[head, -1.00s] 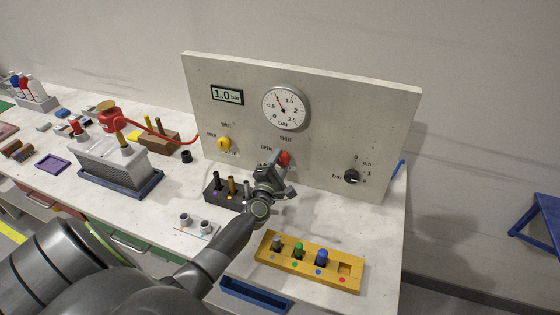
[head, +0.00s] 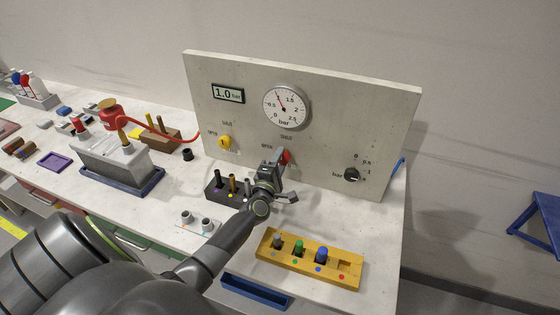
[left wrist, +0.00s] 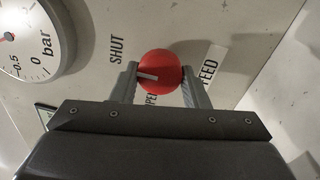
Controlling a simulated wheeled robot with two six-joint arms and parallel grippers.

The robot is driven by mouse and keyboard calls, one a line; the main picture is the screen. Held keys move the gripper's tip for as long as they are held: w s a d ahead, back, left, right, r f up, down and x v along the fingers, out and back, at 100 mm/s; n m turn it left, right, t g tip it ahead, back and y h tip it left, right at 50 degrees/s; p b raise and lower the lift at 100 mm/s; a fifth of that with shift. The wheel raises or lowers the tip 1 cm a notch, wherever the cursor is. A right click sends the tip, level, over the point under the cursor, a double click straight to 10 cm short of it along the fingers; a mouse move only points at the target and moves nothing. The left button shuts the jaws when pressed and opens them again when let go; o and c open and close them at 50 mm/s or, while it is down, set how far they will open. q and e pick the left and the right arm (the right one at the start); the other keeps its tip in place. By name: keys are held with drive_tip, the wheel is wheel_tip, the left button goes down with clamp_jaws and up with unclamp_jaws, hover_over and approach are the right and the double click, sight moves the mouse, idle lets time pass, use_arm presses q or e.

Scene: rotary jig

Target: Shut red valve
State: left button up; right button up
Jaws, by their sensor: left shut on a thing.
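The red valve (head: 287,157) is a round knob on the upright panel, under the gauge, and my gripper partly hides it in the head view. In the left wrist view the red knob (left wrist: 161,66) shows a white pointer line aimed to the left, between the SHUT label (left wrist: 117,50) and the partly hidden OPEN label (left wrist: 151,101). My left gripper (head: 279,158) is at the panel; in the left wrist view its fingers (left wrist: 160,82) stand on both sides of the knob, shut on it. My right gripper is not in view.
A yellow valve (head: 224,142) and a black dial (head: 351,175) are on the same panel (head: 330,110). The round gauge (head: 287,107) and a 1.0 bar display (head: 228,94) sit above. A black block (head: 213,193) and a yellow rack (head: 350,277) stand below on the bench.

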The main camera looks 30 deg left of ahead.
use_arm(q)
drive_tip(key=o, duration=1)
drive_tip(key=shift+c, duration=0.2)
drive_tip(key=shift+s, duration=0.15)
drive_tip(key=b+v, duration=0.2)
drive_tip(key=v, duration=1.5)
drive_tip(key=shift+d, duration=0.15)
